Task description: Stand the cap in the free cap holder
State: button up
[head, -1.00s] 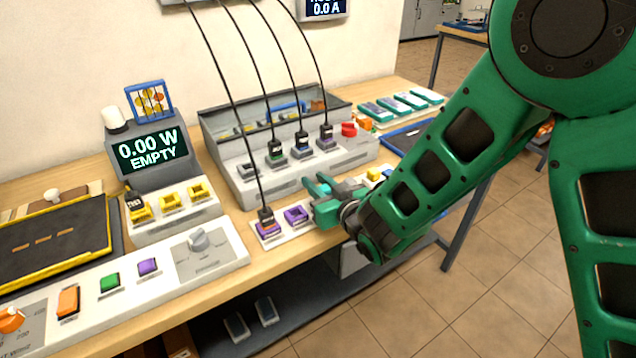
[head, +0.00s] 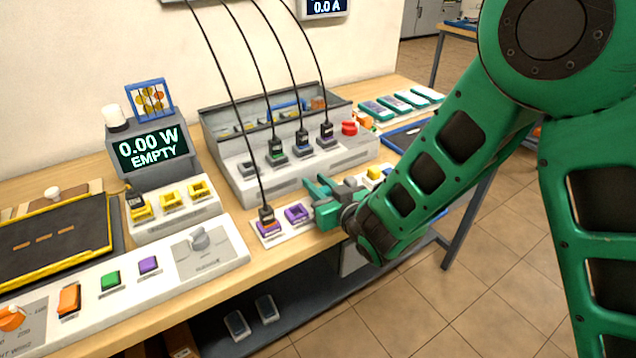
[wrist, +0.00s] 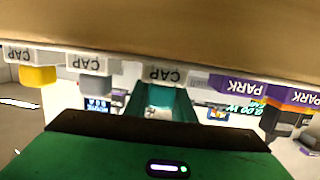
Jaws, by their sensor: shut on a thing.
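My gripper (head: 322,192) is at the front edge of the bench, just right of the purple park sockets. Its green fingers also show in the wrist view (wrist: 160,104). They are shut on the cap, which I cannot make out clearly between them. White CAP labels line the bench edge in the wrist view, one label (wrist: 166,75) right over the fingers. A yellow cap (wrist: 38,76) stands by the label at the far left, and it shows beyond my gripper in the head view (head: 375,173). My gripper and arm partly hide the cap holders in the head view.
A cable plug (head: 266,214) stands in the left park socket; the right park socket (head: 297,214) is empty. Behind is a grey panel (head: 290,178) with several cabled plugs and a red button (head: 349,128). A blue tray (head: 402,138) lies behind my arm.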

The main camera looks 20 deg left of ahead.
jog(key=shift+f, duration=0.1)
jog(key=o, duration=0.7)
jog(key=shift+o, duration=0.2)
